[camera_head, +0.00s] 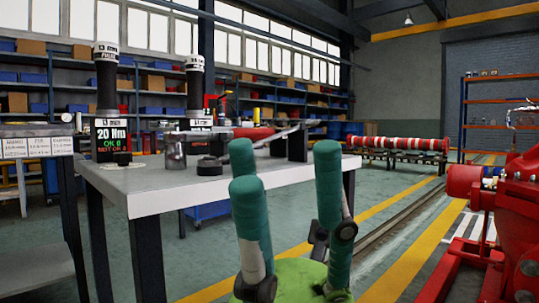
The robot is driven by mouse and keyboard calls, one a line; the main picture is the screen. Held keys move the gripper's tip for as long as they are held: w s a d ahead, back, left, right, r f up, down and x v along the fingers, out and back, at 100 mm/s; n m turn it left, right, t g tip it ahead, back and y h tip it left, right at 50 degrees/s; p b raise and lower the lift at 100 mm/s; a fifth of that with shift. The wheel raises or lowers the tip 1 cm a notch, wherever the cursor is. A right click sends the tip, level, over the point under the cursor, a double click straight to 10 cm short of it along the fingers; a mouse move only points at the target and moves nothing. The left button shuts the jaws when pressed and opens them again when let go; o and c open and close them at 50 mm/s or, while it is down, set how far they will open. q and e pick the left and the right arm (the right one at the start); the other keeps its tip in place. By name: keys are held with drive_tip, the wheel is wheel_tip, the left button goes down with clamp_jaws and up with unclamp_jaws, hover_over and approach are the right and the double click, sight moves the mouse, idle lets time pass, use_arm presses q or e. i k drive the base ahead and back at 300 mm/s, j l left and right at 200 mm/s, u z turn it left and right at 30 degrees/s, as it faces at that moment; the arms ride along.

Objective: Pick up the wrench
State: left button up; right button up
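A wrench with a red section (254,133) and grey metal parts lies across the white-topped workbench (230,182), resting on or near small supports. A grey metal cylinder (175,151) is at its left end. My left gripper (285,165) has teal fingers and a green palm, and points upward in the lower middle. Its fingers are spread wide with nothing between them. It is in front of the bench, nearer the camera, and apart from the wrench. Its fingers overlap the view of the bench's right end. My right gripper is not in view.
Two dark posts with displays, one reading 20 Nm (111,136), stand on the bench's left. A dark round piece (209,166) lies near its front edge. Red machinery (515,215) fills the right. Another table (38,205) stands left. Floor between bench and machinery is open.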

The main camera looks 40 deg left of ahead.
sight(201, 163)
drive_tip(key=u, duration=1.05)
